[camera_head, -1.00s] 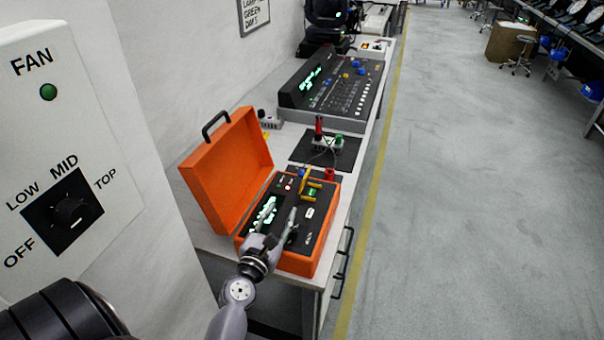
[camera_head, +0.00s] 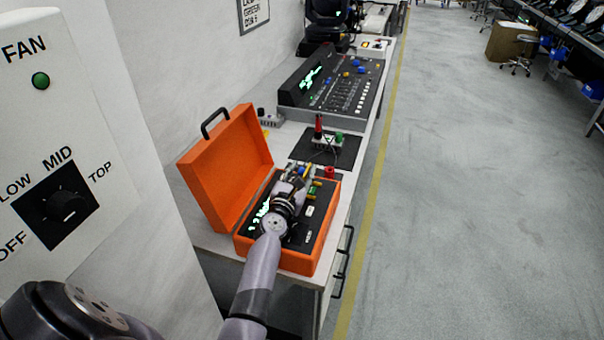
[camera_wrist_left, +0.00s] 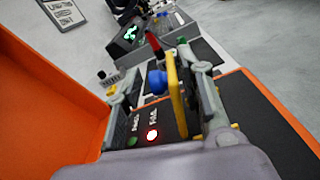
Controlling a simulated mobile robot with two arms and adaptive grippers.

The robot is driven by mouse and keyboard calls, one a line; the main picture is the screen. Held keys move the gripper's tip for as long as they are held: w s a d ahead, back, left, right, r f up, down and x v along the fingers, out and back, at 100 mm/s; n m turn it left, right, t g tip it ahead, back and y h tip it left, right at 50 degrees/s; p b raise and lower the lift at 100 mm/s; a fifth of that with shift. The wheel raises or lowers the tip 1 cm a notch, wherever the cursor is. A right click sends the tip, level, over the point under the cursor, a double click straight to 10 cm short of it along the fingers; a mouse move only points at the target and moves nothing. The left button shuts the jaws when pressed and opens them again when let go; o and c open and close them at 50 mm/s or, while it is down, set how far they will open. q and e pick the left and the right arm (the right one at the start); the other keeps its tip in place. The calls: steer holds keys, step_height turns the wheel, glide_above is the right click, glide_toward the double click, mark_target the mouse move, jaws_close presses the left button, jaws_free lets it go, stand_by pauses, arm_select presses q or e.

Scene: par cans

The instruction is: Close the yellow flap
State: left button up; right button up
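The yellow flap (camera_wrist_left: 175,92) stands upright in the left wrist view, on the dark panel inside an orange case (camera_head: 318,252). A blue knob (camera_wrist_left: 157,81) is beside it on the left. My left gripper (camera_head: 301,174) is low over the panel; in the left wrist view (camera_wrist_left: 163,72) its fingers are apart, one on each side of the flap. The right finger is closer to the flap; I cannot tell if it touches. In the head view the gripper mostly hides the flap. My right gripper is not in view.
The case's open orange lid (camera_head: 226,165) stands to the left of the gripper. A red and green device (camera_head: 327,140) and a mixing console (camera_head: 335,85) are behind. A fan switch box (camera_head: 62,200) is at left.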

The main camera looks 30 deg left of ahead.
arm_select(q)
steer(key=shift+w+a, duration=0.1)
steer(key=shift+w, duration=0.15)
steer(key=shift+c, duration=0.5)
